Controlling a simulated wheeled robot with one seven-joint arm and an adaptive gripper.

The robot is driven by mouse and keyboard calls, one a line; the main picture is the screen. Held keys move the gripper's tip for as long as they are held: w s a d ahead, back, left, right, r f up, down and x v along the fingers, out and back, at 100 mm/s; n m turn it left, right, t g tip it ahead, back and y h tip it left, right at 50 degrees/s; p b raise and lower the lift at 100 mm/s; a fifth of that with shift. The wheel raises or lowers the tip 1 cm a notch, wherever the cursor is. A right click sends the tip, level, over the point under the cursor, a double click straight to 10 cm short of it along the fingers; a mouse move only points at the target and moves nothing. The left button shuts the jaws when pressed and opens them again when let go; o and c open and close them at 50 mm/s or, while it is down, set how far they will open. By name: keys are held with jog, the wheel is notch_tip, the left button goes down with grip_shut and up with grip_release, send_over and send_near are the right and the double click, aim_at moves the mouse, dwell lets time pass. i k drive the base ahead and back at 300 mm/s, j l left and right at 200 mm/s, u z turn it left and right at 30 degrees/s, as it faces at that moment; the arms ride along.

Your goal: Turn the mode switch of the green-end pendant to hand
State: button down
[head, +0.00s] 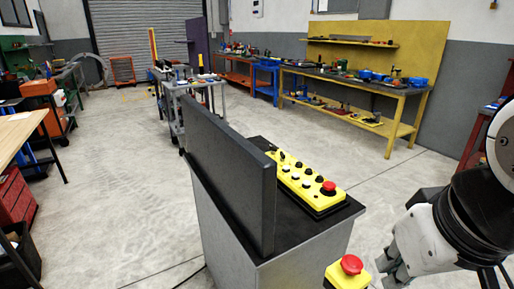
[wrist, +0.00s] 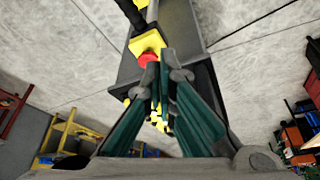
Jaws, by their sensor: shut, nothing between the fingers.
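A yellow pendant box with a red mushroom button (head: 350,266) shows at the bottom edge of the head view, cut off by the frame. A yellow box with a red button (wrist: 148,46) shows just beyond my fingertips in the wrist view. I see no green end and cannot make out the mode switch or its setting. My gripper (head: 384,268) is just right of the pendant box in the head view. In the wrist view its teal fingers (wrist: 168,62) are together and empty, close to the yellow box. Whether they touch it I cannot tell.
A yellow control panel (head: 302,187) with black knobs and a red button lies on a grey pedestal (head: 230,222). A dark upright plate (head: 230,180) stands along the pedestal's left side. A yellow workbench (head: 400,90) stands behind. The floor between is clear.

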aim_at(273, 149)
jog(key=j, duration=0.7)
jog(key=i+j+z, duration=0.15)
jog(key=j+z, duration=0.25)
jog(key=j, duration=0.85)
jog(key=j+z, duration=0.4)
jog(key=j, duration=0.85)
jog(key=i+j+z, duration=0.3)
jog(key=i+j, duration=0.15)
jog(key=j, duration=0.2)
jog(key=i+j+z, duration=0.15)
jog(key=j, duration=0.2)
jog(key=i+j+z, duration=0.1)
jog(key=i, duration=0.35)
